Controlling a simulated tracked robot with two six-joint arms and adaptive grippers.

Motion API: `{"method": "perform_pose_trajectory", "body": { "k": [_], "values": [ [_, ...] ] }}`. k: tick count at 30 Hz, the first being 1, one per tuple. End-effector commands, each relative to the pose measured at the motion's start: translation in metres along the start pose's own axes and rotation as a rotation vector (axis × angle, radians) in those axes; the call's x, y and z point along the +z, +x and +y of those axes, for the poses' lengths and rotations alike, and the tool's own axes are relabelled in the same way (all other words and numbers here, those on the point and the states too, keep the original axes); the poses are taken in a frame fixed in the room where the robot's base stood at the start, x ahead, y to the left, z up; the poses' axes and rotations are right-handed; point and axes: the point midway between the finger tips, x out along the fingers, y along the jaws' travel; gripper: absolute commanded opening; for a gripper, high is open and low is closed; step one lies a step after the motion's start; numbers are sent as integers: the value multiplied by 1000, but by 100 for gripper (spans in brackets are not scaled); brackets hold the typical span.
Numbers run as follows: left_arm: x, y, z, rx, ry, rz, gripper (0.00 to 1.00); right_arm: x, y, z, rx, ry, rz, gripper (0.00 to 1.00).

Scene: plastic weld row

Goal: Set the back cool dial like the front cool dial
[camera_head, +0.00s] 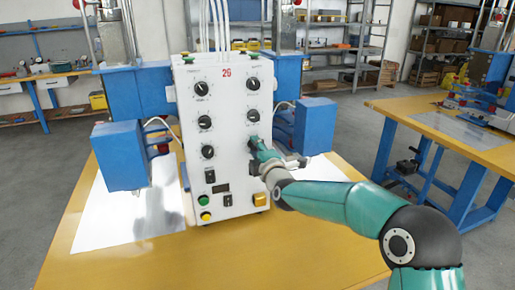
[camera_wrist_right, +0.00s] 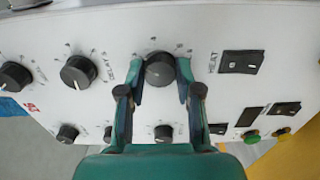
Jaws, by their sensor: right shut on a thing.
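A white control panel (camera_head: 229,130) carries two columns of black dials. The lowest dial of the right column is mostly hidden in the head view by my right gripper (camera_head: 254,148). In the right wrist view my gripper (camera_wrist_right: 160,80) has one finger on each side of this dial (camera_wrist_right: 159,71) and is shut on it. The lowest dial of the left column (camera_head: 207,152) is uncovered; it also shows in the wrist view (camera_wrist_right: 163,132). The labels are too small to tell which is the front or back cool dial, and exact pointer settings are unclear. My left gripper is out of view.
Upper dials (camera_head: 253,84) (camera_head: 204,122) sit above. Blue machine parts (camera_head: 314,125) flank the panel. The yellow table (camera_head: 230,262) is clear in front.

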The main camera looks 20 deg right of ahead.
Motion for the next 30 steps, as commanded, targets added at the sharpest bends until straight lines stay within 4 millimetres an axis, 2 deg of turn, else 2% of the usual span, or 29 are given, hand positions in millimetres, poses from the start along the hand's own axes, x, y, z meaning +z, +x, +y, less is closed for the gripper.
{"method": "perform_pose_trajectory", "body": {
  "k": [9,23,24,28,30],
  "values": [
    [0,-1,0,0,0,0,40,-4,0,-5,-10,-113,8,0],
    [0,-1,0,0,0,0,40,-5,0,-7,-14,-128,10,0],
    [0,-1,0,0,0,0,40,-5,0,-7,-14,-128,10,37],
    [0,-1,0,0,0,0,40,-4,0,-6,-12,-127,8,59],
    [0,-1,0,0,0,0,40,-3,0,-5,-10,-127,7,59]
  ]
}}
